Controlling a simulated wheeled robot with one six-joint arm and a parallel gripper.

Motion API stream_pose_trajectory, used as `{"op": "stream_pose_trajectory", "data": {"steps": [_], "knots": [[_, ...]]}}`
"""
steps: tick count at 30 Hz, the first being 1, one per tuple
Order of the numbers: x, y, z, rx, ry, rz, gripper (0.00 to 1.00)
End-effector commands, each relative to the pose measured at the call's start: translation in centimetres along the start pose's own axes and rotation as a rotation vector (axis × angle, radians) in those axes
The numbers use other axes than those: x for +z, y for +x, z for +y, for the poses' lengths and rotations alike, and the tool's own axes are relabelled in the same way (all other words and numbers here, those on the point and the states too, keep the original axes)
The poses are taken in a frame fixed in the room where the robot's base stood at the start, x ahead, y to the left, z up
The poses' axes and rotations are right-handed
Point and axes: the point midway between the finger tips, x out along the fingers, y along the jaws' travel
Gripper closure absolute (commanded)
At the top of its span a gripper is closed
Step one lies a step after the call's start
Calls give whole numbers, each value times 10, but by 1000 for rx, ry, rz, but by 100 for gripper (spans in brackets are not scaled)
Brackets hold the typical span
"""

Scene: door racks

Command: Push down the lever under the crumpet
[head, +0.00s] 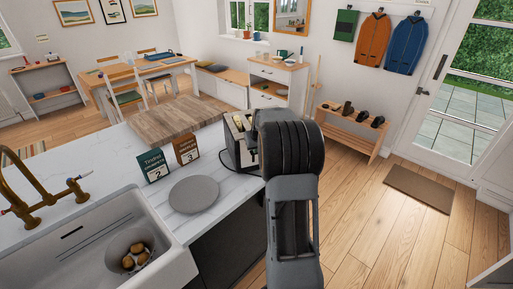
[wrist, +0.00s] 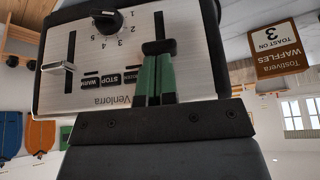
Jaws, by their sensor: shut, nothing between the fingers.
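The toaster (head: 232,152) stands at the counter's right edge in the head view, partly behind my arm. Pale pieces (head: 238,123) show in its top slots; I cannot tell which is the crumpet. In the upside-down wrist view its steel front (wrist: 105,60) has a dial (wrist: 107,21), buttons and two vertical tracks.
A green card (head: 153,165) and a brown waffles card (head: 186,149) stand left of the toaster. A grey plate (head: 194,194), a wooden board (head: 176,119) and a sink (head: 95,245) are on the counter.

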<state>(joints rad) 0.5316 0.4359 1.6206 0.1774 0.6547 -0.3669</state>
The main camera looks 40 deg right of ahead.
Motion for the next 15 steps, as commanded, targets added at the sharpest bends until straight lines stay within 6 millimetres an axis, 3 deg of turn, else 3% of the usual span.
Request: {"op": "stream_pose_trajectory", "data": {"steps": [15], "knots": [[14,28,0,0,0,-1,100]]}}
